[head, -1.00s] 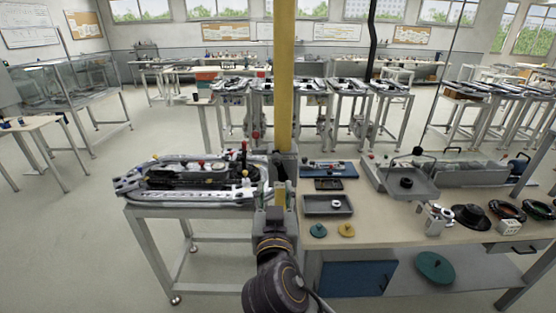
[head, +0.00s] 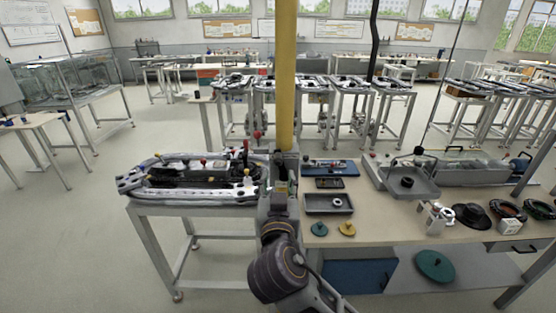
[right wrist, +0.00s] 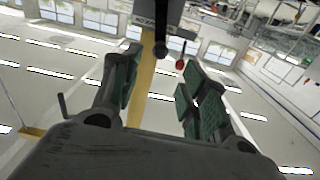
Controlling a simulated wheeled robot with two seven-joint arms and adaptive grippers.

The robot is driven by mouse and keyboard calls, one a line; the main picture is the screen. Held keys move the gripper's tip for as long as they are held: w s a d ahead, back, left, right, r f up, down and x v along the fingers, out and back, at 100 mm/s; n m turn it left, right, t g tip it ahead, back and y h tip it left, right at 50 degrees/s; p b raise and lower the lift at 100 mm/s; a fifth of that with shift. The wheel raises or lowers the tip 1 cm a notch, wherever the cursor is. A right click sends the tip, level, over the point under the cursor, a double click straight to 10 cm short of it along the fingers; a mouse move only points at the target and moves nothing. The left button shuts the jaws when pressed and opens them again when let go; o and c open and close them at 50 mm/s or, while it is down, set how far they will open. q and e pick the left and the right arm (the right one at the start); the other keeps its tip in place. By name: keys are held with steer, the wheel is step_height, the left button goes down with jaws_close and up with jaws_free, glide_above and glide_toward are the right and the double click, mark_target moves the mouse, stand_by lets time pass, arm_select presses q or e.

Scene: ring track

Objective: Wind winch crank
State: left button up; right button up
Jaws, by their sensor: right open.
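A grey housing, which looks like the winch, shows in the right wrist view (right wrist: 155,12) on a yellow post; a dark block also sits on that post in the head view (head: 288,158). A black round knob (right wrist: 160,49) and a red ball knob (right wrist: 180,65) stand out below the housing; I cannot tell which belongs to the crank. My right gripper (head: 281,186) is at the post, between the track stand and the bench. In the right wrist view its green-padded fingers (right wrist: 160,72) are apart, with both knobs visible between or beyond them. My left gripper is not in view.
The yellow post (head: 287,80) rises in front of me. A ring-track stand (head: 150,208) is at left. A wooden bench (head: 385,232) at right bears trays, discs and small parts. Open floor (head: 90,240) lies left of the stand.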

mark_target(278, 163)
steer(key=shift+w+p, duration=1.3)
steer(key=shift+w, duration=3.75)
jaws_close()
